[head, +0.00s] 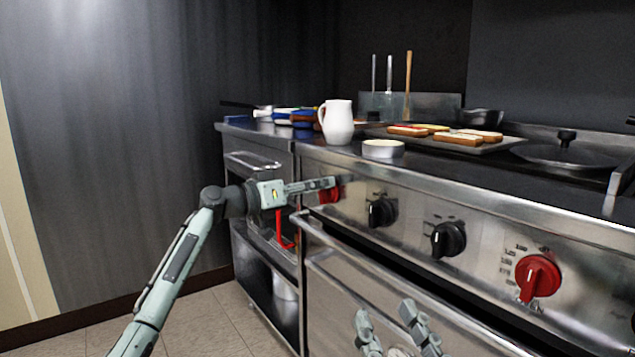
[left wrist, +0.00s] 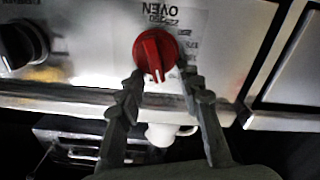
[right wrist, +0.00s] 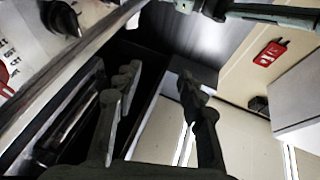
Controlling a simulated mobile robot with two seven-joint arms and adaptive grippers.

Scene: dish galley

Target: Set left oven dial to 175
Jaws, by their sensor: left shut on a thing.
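The left oven dial is a red knob (head: 330,194) at the left end of the steel control panel. In the left wrist view the dial (left wrist: 155,55) sits below upside-down OVEN lettering; its numbers are too blurred to read. My left gripper (head: 335,184) is at this dial, its fingertips (left wrist: 161,80) on either side of the knob and shut on it. The head view hides part of the dial behind the fingers. My right gripper (head: 394,318) is open and empty in front of the oven door; its spread fingers also show in the right wrist view (right wrist: 158,82).
Two black knobs (head: 382,211) (head: 448,239) and a second red dial (head: 538,277) line the panel to the right. The oven door handle (head: 400,277) runs below. A white jug (head: 337,122), a small bowl (head: 383,149) and a tray of bread (head: 440,147) stand on top.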

